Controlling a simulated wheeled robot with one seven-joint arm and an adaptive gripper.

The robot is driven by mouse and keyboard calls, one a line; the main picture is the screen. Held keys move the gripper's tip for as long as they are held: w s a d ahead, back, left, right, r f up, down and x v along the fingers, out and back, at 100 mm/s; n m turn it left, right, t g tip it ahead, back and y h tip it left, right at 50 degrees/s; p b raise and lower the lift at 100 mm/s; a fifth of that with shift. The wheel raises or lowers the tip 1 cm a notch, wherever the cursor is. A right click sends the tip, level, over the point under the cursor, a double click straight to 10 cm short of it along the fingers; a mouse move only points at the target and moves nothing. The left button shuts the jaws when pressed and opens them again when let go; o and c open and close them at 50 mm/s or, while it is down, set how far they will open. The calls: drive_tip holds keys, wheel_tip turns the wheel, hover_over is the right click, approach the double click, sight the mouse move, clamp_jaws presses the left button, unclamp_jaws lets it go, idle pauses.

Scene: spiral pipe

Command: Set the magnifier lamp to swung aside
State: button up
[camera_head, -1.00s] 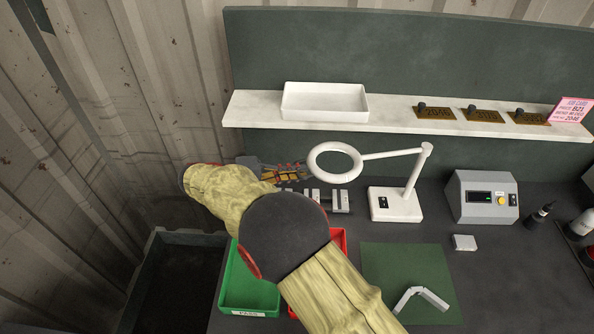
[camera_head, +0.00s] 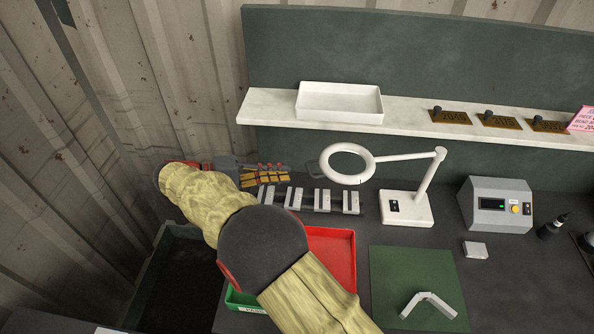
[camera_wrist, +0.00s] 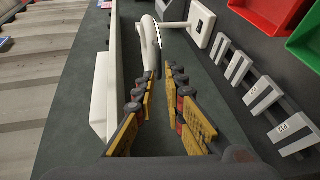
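The white magnifier lamp stands on the bench with its base (camera_head: 406,210) on the right. Its jointed arm reaches left, and the ring head (camera_head: 347,163) hangs out left of the base, above the rack. My gripper (camera_head: 288,173) is left of the ring, with a gap between them. In the wrist view my gripper (camera_wrist: 156,82) has its yellow-padded fingers apart with nothing between them. The lamp ring (camera_wrist: 150,46) shows nearly edge-on beyond the fingertips, with the base (camera_wrist: 201,25) to its right.
A shelf (camera_head: 430,127) with a white tray (camera_head: 340,102) runs behind the lamp. A slotted rack (camera_head: 322,201) is below the ring. Red (camera_head: 335,250) and green (camera_head: 240,298) bins, a green mat (camera_head: 390,290) and a grey control box (camera_head: 495,205) are on the bench.

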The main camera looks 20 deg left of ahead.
drive_tip(key=v, duration=0.3)
drive_tip(key=shift+s+a, duration=0.15)
drive_tip(key=shift+a, duration=0.05)
idle(0.4)
